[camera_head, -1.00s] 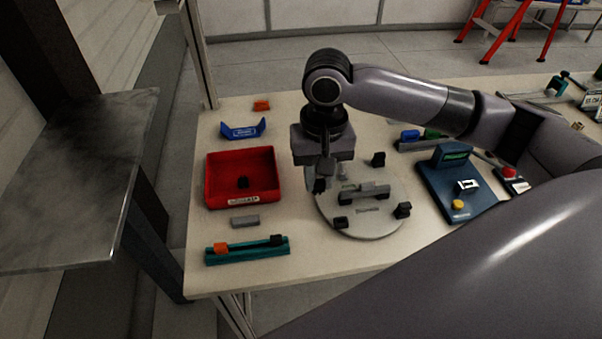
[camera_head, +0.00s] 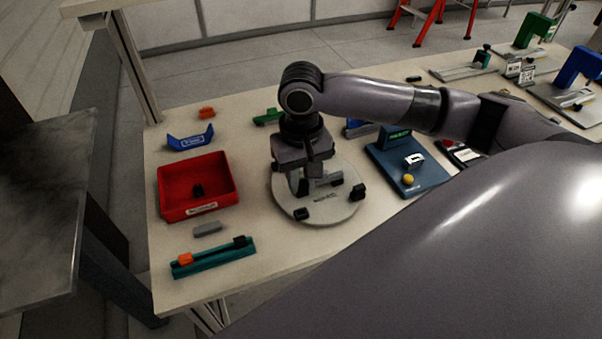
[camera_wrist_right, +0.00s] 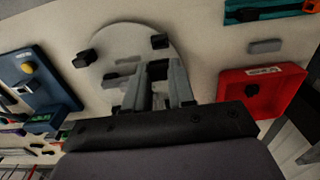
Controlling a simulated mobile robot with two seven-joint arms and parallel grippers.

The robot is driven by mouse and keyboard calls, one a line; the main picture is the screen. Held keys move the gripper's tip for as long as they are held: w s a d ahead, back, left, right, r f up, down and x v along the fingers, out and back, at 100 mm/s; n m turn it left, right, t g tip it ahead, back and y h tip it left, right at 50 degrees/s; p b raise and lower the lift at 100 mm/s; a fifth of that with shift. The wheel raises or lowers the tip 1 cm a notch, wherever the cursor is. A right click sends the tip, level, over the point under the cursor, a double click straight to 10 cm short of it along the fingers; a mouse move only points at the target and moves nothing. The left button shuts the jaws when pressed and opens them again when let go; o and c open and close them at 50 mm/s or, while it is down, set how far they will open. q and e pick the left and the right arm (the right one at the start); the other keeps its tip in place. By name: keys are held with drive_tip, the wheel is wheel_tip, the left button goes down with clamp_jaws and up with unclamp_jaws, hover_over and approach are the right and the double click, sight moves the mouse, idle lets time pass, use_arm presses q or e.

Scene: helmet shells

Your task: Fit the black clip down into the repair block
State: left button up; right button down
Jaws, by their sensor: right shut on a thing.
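My right gripper (camera_head: 302,187) points down over the round grey plate (camera_head: 318,213), left of its middle. In the right wrist view, its fingers (camera_wrist_right: 157,80) are shut on a small black piece, seemingly the black clip (camera_wrist_right: 157,68). In the head view the fingers and wrist hide the clip. A grey block (camera_head: 330,180), seemingly the repair block, lies on the plate right by the fingers and is partly hidden. In the right wrist view it shows beside the fingertips (camera_wrist_right: 119,76). I cannot tell whether clip and block touch. My left gripper is not in view.
Black clamps (camera_head: 358,192) stand around the plate's rim. A red tray (camera_head: 172,208) with a black piece inside is left of the plate. A grey bar (camera_head: 207,229) and a teal rail (camera_head: 215,261) lie in front. A blue fixture (camera_head: 428,179) stands to the right.

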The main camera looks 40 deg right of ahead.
sight(301, 190)
drive_tip(key=shift+f+b, duration=0.45)
drive_tip(key=shift+f, duration=2.15)
drive_tip(key=shift+p, duration=0.6)
drive_tip(key=shift+f, duration=1.2)
drive_tip(key=c, duration=0.9)
unclamp_jaws()
drive_tip(key=shift+o, duration=0.2)
drive_tip(key=shift+r, duration=3.6)
drive_tip(key=shift+s, duration=0.1)
